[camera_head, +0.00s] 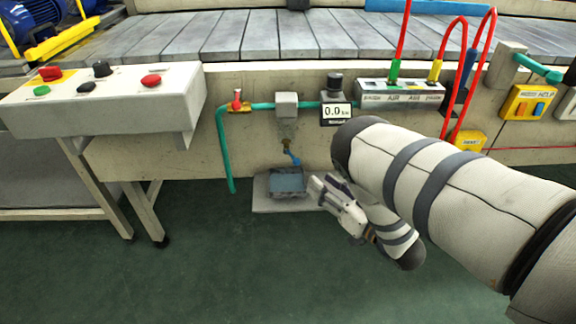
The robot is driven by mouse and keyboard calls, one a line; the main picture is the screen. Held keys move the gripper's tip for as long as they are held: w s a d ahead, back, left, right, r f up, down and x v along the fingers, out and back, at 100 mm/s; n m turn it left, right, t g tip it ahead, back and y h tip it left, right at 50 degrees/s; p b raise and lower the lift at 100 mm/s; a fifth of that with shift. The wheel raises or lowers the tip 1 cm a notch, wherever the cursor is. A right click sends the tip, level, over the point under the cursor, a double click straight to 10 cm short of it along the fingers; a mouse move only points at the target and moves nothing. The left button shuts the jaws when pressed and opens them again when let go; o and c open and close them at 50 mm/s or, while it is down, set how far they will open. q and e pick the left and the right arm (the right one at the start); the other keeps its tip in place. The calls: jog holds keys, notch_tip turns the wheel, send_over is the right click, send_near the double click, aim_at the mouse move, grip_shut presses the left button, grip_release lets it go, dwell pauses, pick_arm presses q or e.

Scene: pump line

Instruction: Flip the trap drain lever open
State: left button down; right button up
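The trap (287,105) is a grey block on the teal pipe, with a translucent bowl under it. A small brass fitting sits below the bowl. The blue drain lever (292,158) slants down and to the right from that fitting. My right gripper (318,188) is below and to the right of the lever, apart from it in the picture, with its fingers pointing left. From this side I cannot tell whether its fingers are open or shut. Nothing shows held in it. My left gripper is not in view.
A blue-grey container (287,180) stands on a pale pad (262,204) under the trap, close to my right gripper. A red-handled valve (238,100) and a gauge reading 0.0 (336,111) flank the trap. A button console (100,98) stands left. Green floor lies clear in front.

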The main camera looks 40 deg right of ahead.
aim_at(299, 164)
jog(key=w, duration=0.3)
jog(key=w+b, duration=0.1)
jog(key=w, duration=0.3)
jog(key=w+b, duration=0.1)
jog(key=w, duration=0.2)
jog(key=shift+w+a, duration=0.4)
grip_shut()
